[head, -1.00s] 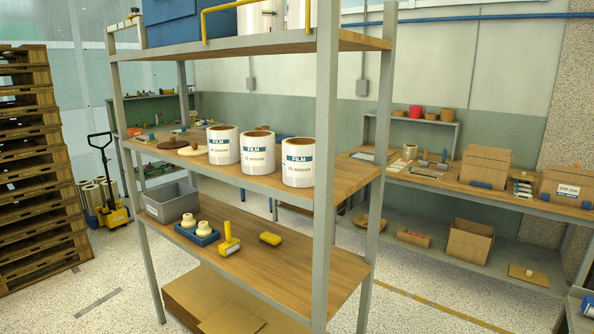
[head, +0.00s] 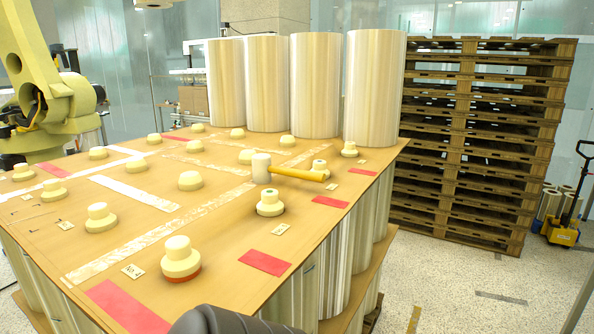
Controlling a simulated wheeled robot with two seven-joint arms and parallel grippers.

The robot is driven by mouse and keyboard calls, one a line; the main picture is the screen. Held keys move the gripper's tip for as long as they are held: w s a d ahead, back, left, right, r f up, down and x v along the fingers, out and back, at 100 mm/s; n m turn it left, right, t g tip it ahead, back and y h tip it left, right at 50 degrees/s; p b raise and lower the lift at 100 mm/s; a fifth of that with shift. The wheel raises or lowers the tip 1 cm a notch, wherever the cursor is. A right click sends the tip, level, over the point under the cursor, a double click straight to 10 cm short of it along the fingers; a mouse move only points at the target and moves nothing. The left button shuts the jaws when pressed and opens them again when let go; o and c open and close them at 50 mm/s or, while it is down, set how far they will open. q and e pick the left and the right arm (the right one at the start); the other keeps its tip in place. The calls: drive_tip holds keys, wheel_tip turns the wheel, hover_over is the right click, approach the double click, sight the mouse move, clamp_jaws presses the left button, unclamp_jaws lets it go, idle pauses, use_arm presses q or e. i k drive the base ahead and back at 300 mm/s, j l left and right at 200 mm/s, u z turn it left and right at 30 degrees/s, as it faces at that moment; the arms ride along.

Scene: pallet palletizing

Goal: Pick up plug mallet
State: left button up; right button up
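The plug mallet (head: 290,173) lies on the brown top board (head: 225,230) of a pallet load in the head view. It has a pale, whitish head on the left and a yellow-orange handle pointing right. The handle's right end is beside a small cream plug (head: 319,165). Nothing holds the mallet. A rounded dark grey part shows at the bottom edge and seems to be mine. Neither gripper's fingers are in view.
Several cream plugs, such as one at the front (head: 180,258), stand on the board among red and white strips. Tall film rolls (head: 374,88) stand at its back.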

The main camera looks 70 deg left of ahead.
sight(262, 168)
drive_tip(key=u, duration=0.4)
drive_tip(key=k+u, duration=0.15)
drive_tip(key=u, duration=0.3)
drive_tip(key=j+u, duration=0.1)
drive_tip(key=u, duration=0.3)
drive_tip(key=k+u, duration=0.1)
drive_tip(key=u, duration=0.3)
drive_tip(key=i+l+u, duration=0.1)
drive_tip(key=u, duration=0.3)
drive_tip(key=i+l+u, duration=0.1)
drive_tip(key=l+u, duration=0.15)
drive_tip(key=u, duration=0.2)
